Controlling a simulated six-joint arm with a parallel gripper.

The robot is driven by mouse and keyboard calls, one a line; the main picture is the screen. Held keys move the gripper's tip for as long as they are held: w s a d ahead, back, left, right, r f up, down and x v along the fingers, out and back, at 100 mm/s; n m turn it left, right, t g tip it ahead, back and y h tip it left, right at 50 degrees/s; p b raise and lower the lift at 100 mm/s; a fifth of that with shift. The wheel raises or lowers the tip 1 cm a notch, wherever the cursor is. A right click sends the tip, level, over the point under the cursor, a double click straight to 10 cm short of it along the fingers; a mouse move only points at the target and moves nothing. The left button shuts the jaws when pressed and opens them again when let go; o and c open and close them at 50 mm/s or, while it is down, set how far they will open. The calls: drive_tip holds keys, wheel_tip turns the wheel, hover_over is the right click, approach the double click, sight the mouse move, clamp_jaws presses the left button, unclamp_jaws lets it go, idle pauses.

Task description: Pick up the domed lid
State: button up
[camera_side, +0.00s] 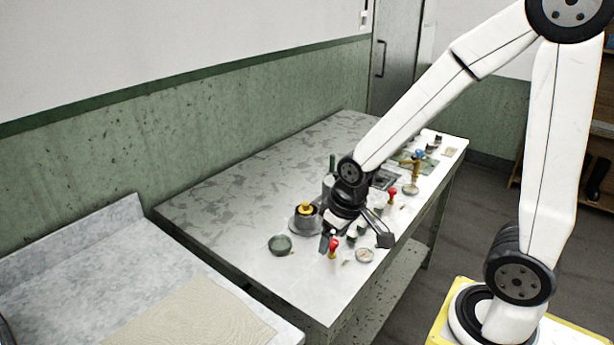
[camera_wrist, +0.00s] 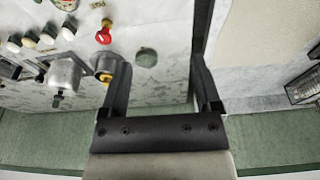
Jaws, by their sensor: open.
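A grey, round-brimmed piece with a yellow knob (camera_side: 305,219) stands on the table and looks like the domed lid, though I cannot be sure. In the wrist view the grey piece (camera_wrist: 112,62) is partly hidden behind my left finger. My gripper (camera_side: 355,238) is open and empty above the table, to the right of this piece in the side view. In the wrist view my gripper (camera_wrist: 160,58) has its fingers spread wide, with bare tabletop and a round green disc between them.
The green disc (camera_side: 280,245) lies left of the gripper. A red-knobbed piece (camera_side: 333,246) stands close to the gripper, and another (camera_side: 390,198) stands farther back. A metal vessel (camera_wrist: 64,74) is near the grey piece. The table's left part is clear.

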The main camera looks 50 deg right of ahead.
drive_tip(key=w+d+r+m, duration=0.1)
drive_tip(key=w+d, duration=0.5)
drive_tip(key=w, duration=0.2)
drive_tip(key=m+g, duration=0.1)
drive_tip(key=m, duration=0.2)
hover_over(337, 173)
drive_tip(key=s, duration=0.1)
drive_tip(key=shift+s+a+f+h, duration=0.2)
drive_tip(key=shift+f+h, duration=0.2)
drive_tip(key=shift+f, duration=0.15)
drive_tip(key=shift+w+f, duration=0.1)
drive_tip(key=shift+w+f, duration=0.15)
drive_tip(key=shift+f, duration=1.05)
drive_tip(key=shift+f, duration=0.15)
drive_tip(key=shift+w+d+f, duration=0.1)
drive_tip(key=shift+w+f, duration=0.1)
drive_tip(key=shift+f, duration=1)
drive_tip(key=shift+w+d+f, duration=0.1)
drive_tip(key=shift+w+f, duration=0.05)
drive_tip(key=shift+f, duration=1.05)
